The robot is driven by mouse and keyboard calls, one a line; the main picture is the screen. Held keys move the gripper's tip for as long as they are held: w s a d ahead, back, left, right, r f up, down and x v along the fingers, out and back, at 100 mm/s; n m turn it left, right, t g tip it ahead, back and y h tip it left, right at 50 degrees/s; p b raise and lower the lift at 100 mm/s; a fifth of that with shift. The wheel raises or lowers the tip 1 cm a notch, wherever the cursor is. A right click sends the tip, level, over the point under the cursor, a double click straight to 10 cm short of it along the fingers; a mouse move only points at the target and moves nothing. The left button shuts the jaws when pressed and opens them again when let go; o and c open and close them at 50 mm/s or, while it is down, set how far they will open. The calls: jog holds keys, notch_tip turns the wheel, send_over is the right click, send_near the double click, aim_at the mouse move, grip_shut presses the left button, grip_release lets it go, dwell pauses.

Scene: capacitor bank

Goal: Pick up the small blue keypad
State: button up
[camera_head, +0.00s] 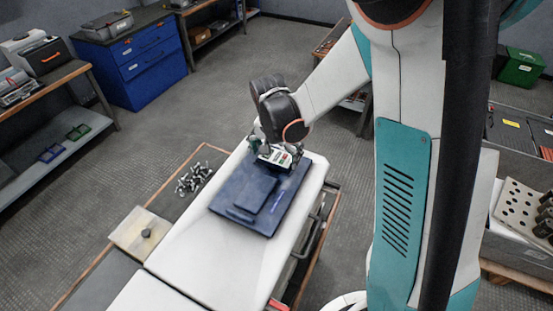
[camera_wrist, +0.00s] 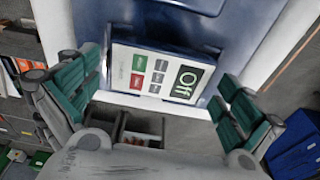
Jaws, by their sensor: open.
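The small keypad (camera_head: 276,156) is at the far end of a dark blue tray (camera_head: 289,200) on a white bench top. In the wrist view the keypad (camera_wrist: 165,72) has a white face with red, green and grey buttons, a dark display reading "Off", and dark blue edges. My gripper (camera_head: 274,148) is over the keypad. In the wrist view my gripper (camera_wrist: 160,75) is open, with one green-padded finger on each side of the keypad. The left finger is close to its side; the right finger stands apart from it. I cannot tell whether the left one touches.
A flat dark blue block (camera_head: 256,194) lies on the tray nearer to me. Small metal parts (camera_head: 193,178) and a beige plate with a dark knob (camera_head: 146,234) are left of the bench top. A blue drawer cabinet (camera_head: 135,62) stands farther back. Open floor lies between.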

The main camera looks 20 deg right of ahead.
jog(key=c, duration=0.9)
jog(key=shift+r, duration=0.1)
jog(key=shift+c, duration=0.2)
